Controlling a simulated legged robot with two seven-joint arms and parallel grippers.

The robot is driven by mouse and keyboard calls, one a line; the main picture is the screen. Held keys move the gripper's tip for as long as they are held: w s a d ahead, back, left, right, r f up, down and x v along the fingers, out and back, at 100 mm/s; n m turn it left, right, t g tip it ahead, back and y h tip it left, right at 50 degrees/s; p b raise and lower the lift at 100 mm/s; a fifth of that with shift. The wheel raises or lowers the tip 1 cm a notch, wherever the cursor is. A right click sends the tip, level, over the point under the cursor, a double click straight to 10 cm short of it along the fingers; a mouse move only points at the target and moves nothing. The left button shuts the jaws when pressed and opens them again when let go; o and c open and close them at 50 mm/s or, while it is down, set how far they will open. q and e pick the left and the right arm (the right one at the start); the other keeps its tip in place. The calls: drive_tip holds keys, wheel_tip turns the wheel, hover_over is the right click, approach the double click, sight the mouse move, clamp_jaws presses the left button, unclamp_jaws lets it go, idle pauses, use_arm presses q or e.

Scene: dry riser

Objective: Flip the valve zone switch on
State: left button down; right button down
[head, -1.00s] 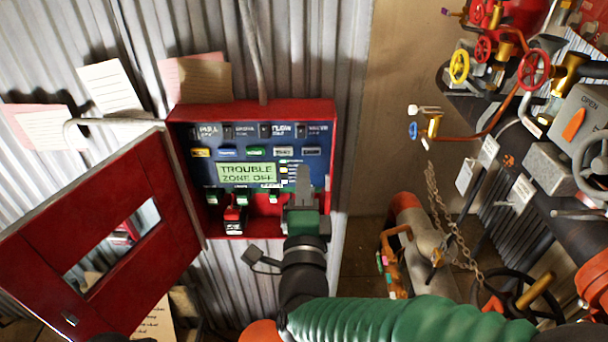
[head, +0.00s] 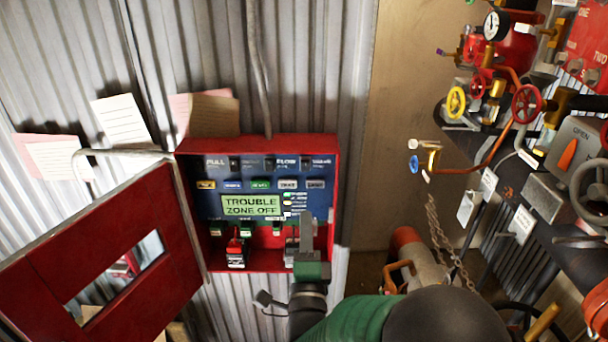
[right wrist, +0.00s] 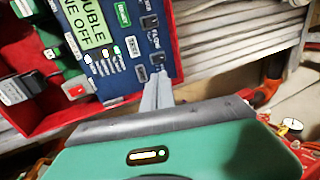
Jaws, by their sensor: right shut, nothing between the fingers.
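The red alarm box (head: 338,180) is open on the corrugated wall. Along the top of its blue panel run labelled zones with small dark switches. The far-right label (head: 321,162) seems to read VALVE; its switch position is too small to tell. The display (head: 251,206) reads TROUBLE ZONE OFF. My right gripper (head: 307,214) is shut and empty, pointing up in front of the panel's lower right, below the valve label. In the right wrist view, its fingertips (right wrist: 159,80) overlap the panel edge, near a dark switch (right wrist: 157,58) beside FLOW. Contact cannot be told. My left gripper is out of view.
The red box door (head: 130,250) hangs open at the left. Paper notes (head: 122,122) hang on the wall above. Pipes, a chain and valves with red and yellow handwheels (head: 456,102) crowd the right side.

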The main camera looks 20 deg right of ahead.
drive_tip(key=p, duration=0.3)
approach(306, 164)
drive_tip(key=p+x, duration=0.1)
drive_tip(key=x, duration=0.1)
drive_tip(key=p+x, duration=0.1)
drive_tip(key=x, duration=0.1)
drive_tip(key=p+x, duration=0.1)
drive_tip(key=x, duration=0.1)
drive_tip(key=shift+w+a+r, duration=0.15)
drive_tip(key=shift+w+a, duration=0.1)
drive_tip(key=shift+w, duration=0.05)
drive_tip(key=shift+w+d, duration=0.15)
drive_tip(key=shift+d, duration=0.25)
